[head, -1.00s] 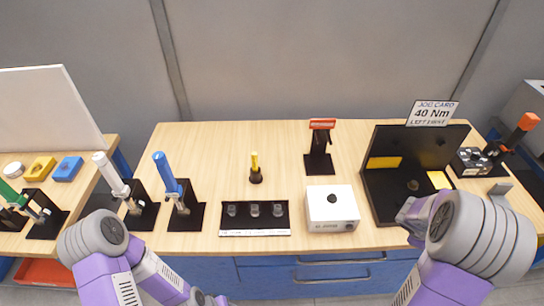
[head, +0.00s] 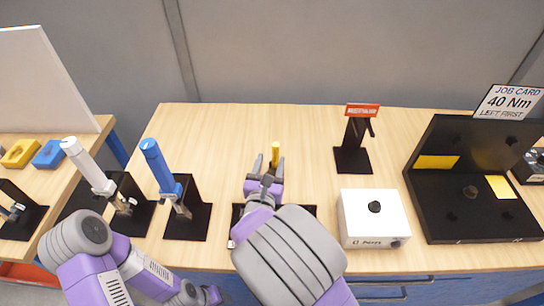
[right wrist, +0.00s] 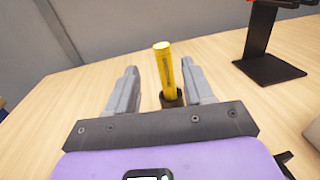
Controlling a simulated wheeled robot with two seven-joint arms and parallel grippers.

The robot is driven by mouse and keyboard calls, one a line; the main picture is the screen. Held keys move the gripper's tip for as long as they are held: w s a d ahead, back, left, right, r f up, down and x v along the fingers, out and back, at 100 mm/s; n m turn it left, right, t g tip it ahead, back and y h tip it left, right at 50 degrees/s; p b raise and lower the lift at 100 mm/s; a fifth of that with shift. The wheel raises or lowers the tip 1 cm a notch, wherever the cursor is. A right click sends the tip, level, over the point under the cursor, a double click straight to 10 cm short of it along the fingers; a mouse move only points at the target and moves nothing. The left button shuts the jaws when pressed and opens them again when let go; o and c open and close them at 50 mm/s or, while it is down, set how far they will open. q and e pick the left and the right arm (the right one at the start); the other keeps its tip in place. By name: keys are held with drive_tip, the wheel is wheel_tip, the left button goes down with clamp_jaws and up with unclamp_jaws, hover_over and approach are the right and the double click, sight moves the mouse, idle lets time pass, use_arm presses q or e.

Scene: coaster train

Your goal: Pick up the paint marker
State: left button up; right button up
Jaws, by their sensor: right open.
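The paint marker (head: 275,152) is a yellow upright cylinder near the middle of the table. In the right wrist view the yellow marker (right wrist: 164,72) stands in a small dark holder (right wrist: 172,98). My right gripper (head: 265,163) is open, with its two fingers pointing at the marker. In the right wrist view its fingertips (right wrist: 160,76) show on either side of the marker, which looks to be just beyond or between them; I cannot tell the exact depth. Nothing is held. My left arm shows at the lower left; I cannot make out its fingers.
A black tray (head: 237,212) is mostly hidden under my right arm. A white box with a knob (head: 372,228) stands to the right. Blue (head: 158,166) and white (head: 88,166) tools stand in holders at left. A black stand (head: 352,150) is behind right.

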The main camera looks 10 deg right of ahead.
sight(275, 151)
drive_tip(key=x, duration=0.2)
drive_tip(key=b+x, duration=0.1)
drive_tip(key=x, duration=0.2)
drive_tip(key=shift+w+d, duration=0.2)
drive_tip(key=shift+d, duration=0.15)
drive_tip(key=shift+w+d+b, duration=0.15)
drive_tip(key=shift+w+b, duration=0.15)
drive_tip(key=shift+w, duration=0.1)
drive_tip(key=shift+c, duration=0.2)
clamp_jaws()
